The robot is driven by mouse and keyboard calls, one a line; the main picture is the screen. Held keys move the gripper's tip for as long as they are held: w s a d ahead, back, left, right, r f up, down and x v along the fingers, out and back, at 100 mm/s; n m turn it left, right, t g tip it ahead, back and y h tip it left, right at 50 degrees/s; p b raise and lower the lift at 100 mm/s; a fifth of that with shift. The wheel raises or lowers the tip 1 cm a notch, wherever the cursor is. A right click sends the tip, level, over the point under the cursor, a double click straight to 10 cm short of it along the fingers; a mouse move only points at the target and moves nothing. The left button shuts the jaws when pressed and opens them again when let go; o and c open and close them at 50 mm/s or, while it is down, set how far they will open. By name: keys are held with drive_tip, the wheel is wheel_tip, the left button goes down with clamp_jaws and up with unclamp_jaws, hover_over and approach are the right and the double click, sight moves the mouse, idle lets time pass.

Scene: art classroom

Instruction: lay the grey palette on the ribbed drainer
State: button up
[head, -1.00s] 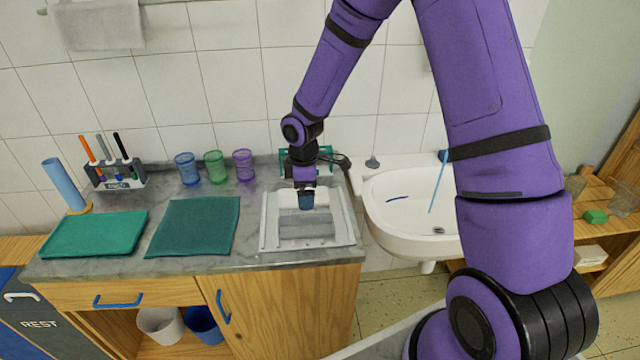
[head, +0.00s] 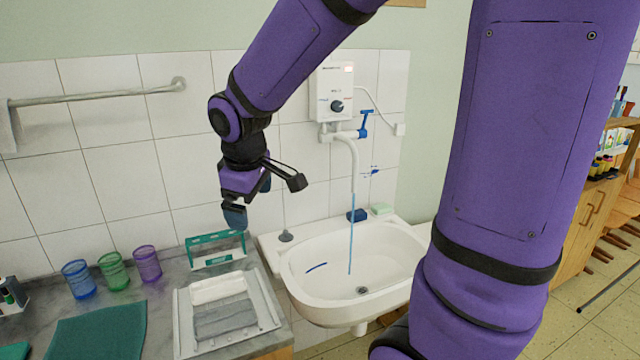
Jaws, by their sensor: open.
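The white ribbed drainer (head: 185,325) lies on the grey counter, left of the sink. A grey rectangular slab, which looks like the palette (head: 224,320), lies flat within the drainer's rim, with a paler section behind it. I cannot tell where slab and ribs meet. My gripper (head: 236,217) is in the air above and behind the drainer, pointing down, open and apart from the slab. Nothing is seen hanging from its dark blue fingertips.
A teal rack (head: 215,250) stands behind the drainer. Blue (head: 78,279), green (head: 113,270) and purple (head: 147,263) cups stand to its left, near a dark green cloth (head: 98,334). At right is the white sink (head: 300,290) with a blue stream from its tap.

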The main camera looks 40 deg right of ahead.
drive_tip(key=s+r+m+t, duration=0.1)
drive_tip(key=s+r+m, duration=0.1)
drive_tip(key=s, duration=0.4)
drive_tip(key=s+d+r+m+y, duration=0.1)
drive_tip(key=s+r+m, duration=0.1)
drive_tip(key=s+r, duration=0.2)
drive_tip(key=s+r+m+t, duration=0.1)
drive_tip(key=s+r+m, duration=0.1)
drive_tip(key=s, duration=0.6)
drive_tip(key=shift+d+r+m+t, duration=0.2)
drive_tip(key=shift+r+m+t, duration=0.1)
drive_tip(key=shift+r, duration=0.1)
drive_tip(key=shift+d, duration=0.1)
